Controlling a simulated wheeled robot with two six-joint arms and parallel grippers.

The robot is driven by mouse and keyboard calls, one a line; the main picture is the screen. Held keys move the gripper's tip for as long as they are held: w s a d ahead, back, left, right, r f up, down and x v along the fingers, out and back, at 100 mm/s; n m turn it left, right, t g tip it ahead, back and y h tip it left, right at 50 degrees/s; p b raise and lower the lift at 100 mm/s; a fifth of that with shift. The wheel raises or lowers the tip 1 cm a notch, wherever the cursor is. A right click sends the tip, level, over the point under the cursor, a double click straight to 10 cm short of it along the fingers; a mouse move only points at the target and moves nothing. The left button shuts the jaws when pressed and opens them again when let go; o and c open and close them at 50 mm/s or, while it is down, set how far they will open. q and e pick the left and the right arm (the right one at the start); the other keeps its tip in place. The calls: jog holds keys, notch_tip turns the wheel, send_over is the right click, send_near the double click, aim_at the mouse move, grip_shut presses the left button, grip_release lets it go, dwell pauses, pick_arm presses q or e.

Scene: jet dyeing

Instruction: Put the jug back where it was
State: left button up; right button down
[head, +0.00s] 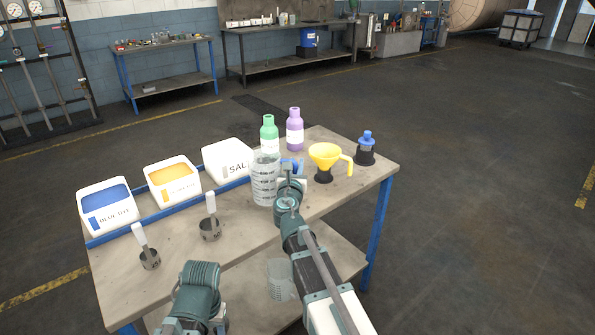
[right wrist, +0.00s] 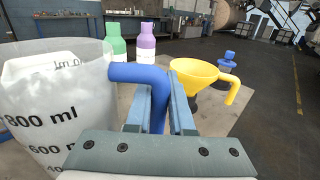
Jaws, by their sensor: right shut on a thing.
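The jug (head: 264,182) is a clear measuring jug with black volume marks and a blue handle. It is upright on or just over the table's middle; I cannot tell if it touches. It fills the left of the right wrist view (right wrist: 55,105). My right gripper (head: 291,172) is shut on the jug's blue handle (right wrist: 140,75), with one finger on each side of it. My left arm shows at the bottom of the head view, but its fingers are not in view.
The table (head: 240,224) carries white tubs of blue dye (head: 109,205), yellow dye (head: 172,182) and salt (head: 228,163). Two metal scoops (head: 210,228) stand in front. A green bottle (head: 269,134), purple bottle (head: 294,130), yellow funnel (head: 325,155) and blue-capped bottle (head: 366,148) stand near the jug.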

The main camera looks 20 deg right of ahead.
jog(key=w+f+b, duration=0.1)
jog(key=f+b, duration=0.1)
jog(key=w+d+f+b, duration=0.1)
jog(key=shift+w+f+b, duration=0.15)
jog(key=shift+f+b, duration=0.2)
jog(key=shift+f, duration=0.05)
jog(key=shift+f, duration=0.2)
jog(key=c, duration=0.8)
grip_release()
jog(key=shift+r, duration=0.1)
